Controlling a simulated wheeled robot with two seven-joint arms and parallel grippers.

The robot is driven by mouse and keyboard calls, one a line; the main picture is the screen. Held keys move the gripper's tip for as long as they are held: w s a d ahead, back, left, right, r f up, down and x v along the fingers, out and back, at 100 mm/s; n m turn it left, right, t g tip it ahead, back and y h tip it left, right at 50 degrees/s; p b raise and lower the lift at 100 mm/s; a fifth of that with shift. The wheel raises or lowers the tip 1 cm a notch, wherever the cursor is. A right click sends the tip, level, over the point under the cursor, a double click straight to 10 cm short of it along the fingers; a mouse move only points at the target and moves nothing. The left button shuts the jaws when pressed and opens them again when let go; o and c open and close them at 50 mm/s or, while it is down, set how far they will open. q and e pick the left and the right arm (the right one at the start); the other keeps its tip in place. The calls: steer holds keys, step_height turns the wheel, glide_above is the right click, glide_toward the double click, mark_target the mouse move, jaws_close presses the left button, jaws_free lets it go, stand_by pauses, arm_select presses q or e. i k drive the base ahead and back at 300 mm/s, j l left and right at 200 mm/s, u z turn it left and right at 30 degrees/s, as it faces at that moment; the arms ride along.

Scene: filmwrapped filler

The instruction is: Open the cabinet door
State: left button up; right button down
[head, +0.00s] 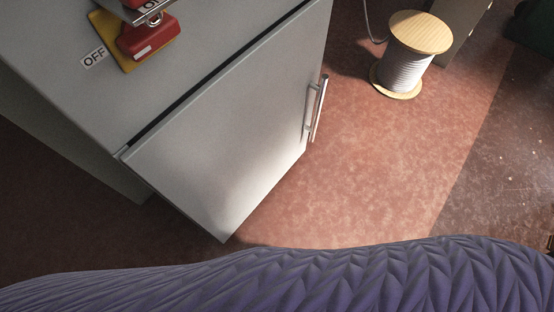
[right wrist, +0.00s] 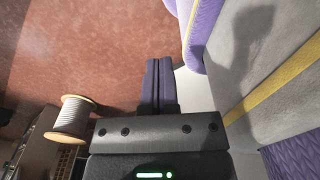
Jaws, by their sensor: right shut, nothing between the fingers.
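The grey cabinet (head: 70,42) fills the upper left of the head view. Its pale grey door (head: 225,130) faces right and down, with a narrow dark gap along its upper edge. The door stands at most slightly ajar. A vertical metal bar handle (head: 318,108) sits near the door's right edge, and no gripper touches it. My right gripper (right wrist: 159,62) shows only in the right wrist view, with its two dark fingers together and empty over the reddish floor. The handle cannot be made out there. My left gripper is in neither view.
A red switch (head: 145,38) on a yellow plate, beside an OFF label (head: 94,58), is on the cabinet. A cable spool (head: 408,58) stands at the upper right and also shows in the right wrist view (right wrist: 70,118). The floor (head: 370,165) right of the door is clear.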

mark_target(217, 154)
steer(key=i+l+u, duration=0.1)
steer(key=l, duration=0.3)
steer(key=i+l, duration=0.15)
steer(key=l, duration=0.2)
steer(key=i+l+u, duration=0.15)
steer(key=l, duration=0.25)
steer(key=i+j, duration=0.3)
steer(key=i, duration=0.1)
